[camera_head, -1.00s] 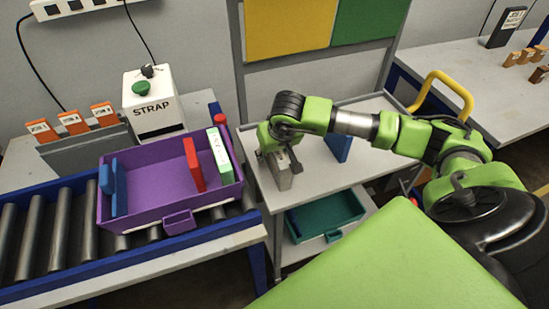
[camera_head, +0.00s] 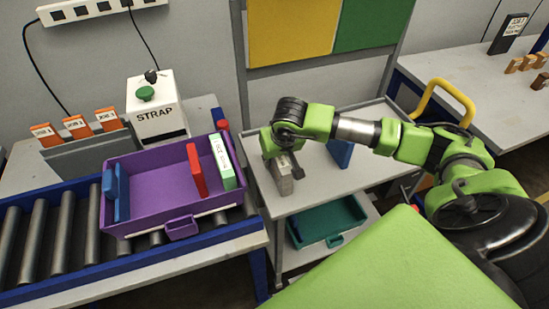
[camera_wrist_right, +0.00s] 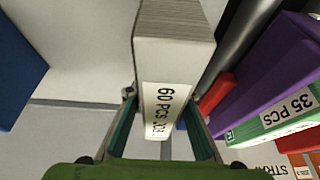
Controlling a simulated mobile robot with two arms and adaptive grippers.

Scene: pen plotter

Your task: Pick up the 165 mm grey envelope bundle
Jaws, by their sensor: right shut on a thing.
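A grey envelope bundle (camera_head: 281,180) is upright at the left part of the grey cart top. My right gripper (camera_head: 283,158) is above it and shut on it, gripping its upper part. In the right wrist view the bundle (camera_wrist_right: 174,62) sits between the two fingers (camera_wrist_right: 162,122), with a white label reading "60 PCS" and a partly readable number. Whether its bottom touches the cart top cannot be told. My left gripper is not in view.
A blue block (camera_head: 340,152) stands on the cart top (camera_head: 320,186) right of the bundle. A purple tray (camera_head: 150,222) with blue, red and green-white pieces sits on the roller conveyor at left. A teal bin (camera_head: 327,222) is on the lower shelf. The strap machine (camera_head: 155,106) stands behind.

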